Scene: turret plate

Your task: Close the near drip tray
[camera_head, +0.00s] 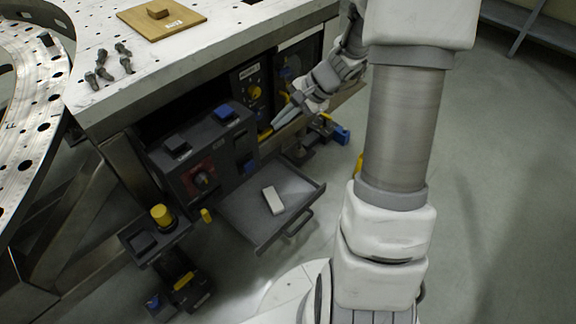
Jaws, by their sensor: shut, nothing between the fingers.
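A grey drip tray (240,215) is pulled out from the front of the nearer dark machine (206,165), under the bench. A bar handle runs along its front edge. A small white block (273,200) lies on the tray. My gripper (274,127) reaches in from the upper right, beside the machine's right side and above the back of the tray in the picture. Its fingers are shut and hold nothing. It appears apart from the tray and its handle. My forearm hides part of the area to the right.
A farther dark panel with yellow parts (254,92) stands behind my gripper. A yellow knob (162,215) sits on a small stand at the left. The bench top (200,52) overhangs the machines. Bare floor (500,200) lies at the right.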

